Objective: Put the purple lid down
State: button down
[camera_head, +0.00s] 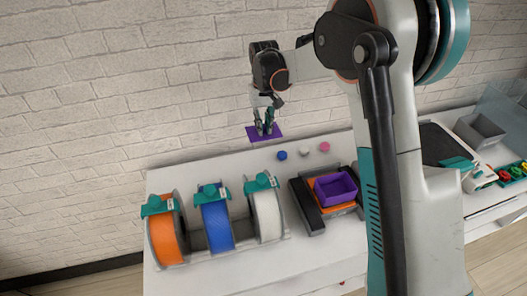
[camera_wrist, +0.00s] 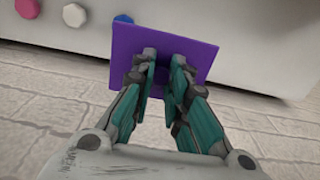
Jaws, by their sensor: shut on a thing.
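The purple lid (camera_head: 251,132) is a thin square plate, held in my gripper (camera_head: 266,130) near the back edge of the white table, in front of the brick wall. In the wrist view the lid (camera_wrist: 205,52) lies between and beyond the two fingers of my gripper (camera_wrist: 162,62), which are closed on it. The part they grip is hidden by the fingertips. A purple open box (camera_head: 336,188) sits on a black and orange printer-like device at the middle right of the table.
The white table (camera_head: 215,172) also bears orange (camera_head: 165,235), blue (camera_head: 216,222) and white (camera_head: 266,213) spools at the front left. Blue, white and pink knobs (camera_head: 304,151) lie near the back edge. A grey bin (camera_head: 480,130) stands at the far right.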

notch_tip(320, 180, down, 10)
jog(key=b, duration=0.2)
jog(key=shift+f+b, duration=0.2)
jog(key=shift+b, duration=0.2)
jog(key=shift+f+b, duration=0.3)
jog(key=shift+f, duration=0.15)
jog(key=shift+f, duration=0.1)
jog(key=c, duration=1.6)
grip_release()
jog(key=shift+o, duration=0.2)
